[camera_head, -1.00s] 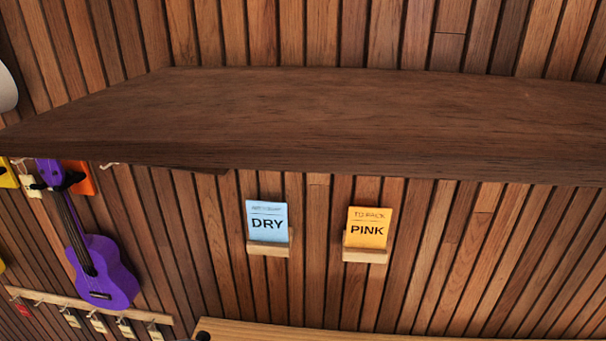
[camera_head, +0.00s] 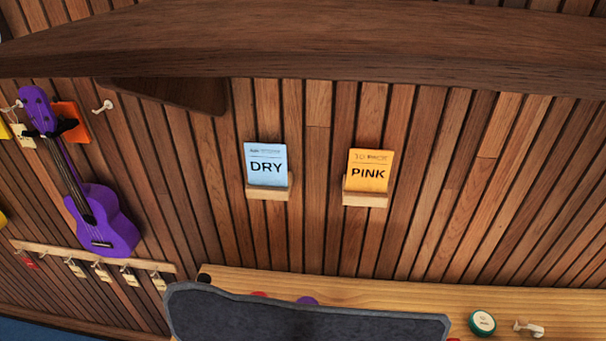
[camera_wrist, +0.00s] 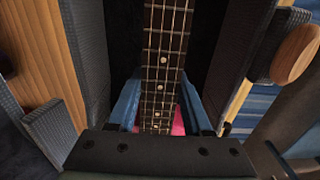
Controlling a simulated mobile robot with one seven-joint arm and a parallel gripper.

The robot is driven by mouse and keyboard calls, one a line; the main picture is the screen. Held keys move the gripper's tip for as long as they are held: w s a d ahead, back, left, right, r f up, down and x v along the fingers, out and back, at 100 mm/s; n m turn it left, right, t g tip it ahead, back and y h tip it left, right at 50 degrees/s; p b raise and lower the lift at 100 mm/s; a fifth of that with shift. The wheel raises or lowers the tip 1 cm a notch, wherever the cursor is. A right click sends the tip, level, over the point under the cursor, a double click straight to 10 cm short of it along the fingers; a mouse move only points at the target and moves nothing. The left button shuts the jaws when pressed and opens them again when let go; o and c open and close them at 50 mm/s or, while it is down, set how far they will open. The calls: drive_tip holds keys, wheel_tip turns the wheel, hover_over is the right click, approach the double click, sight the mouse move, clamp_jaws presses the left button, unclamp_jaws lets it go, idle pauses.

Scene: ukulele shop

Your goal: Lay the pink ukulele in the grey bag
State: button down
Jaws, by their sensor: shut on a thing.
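My gripper (camera_wrist: 158,108) has two blue fingers, shut on the neck of the pink ukulele (camera_wrist: 163,62) in the wrist view. The dark fretboard with light dots runs up the picture, and a little pink shows near the fingers. The neck lies between the grey walls of the grey bag (camera_wrist: 84,45), over its dark inside. Whether the ukulele touches the bag's floor is hidden. In the head view, a grey padded edge of the bag (camera_head: 300,322) shows at the bottom; the gripper and pink ukulele are not in that view.
A dark wooden shelf (camera_head: 330,50) juts from the slatted wall. Below it are a blue DRY card (camera_head: 266,166) and an orange PINK card (camera_head: 369,172). A purple ukulele (camera_head: 105,225) hangs left. A green round tin (camera_head: 482,323) sits on the wooden bench (camera_head: 390,291).

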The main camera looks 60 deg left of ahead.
drive_tip(key=shift+c, duration=1.2)
unclamp_jaws()
drive_tip(key=shift+r, duration=0.15)
drive_tip(key=shift+r+p, duration=0.9)
drive_tip(key=shift+p, duration=0.2)
drive_tip(key=shift+r+p, duration=1.3)
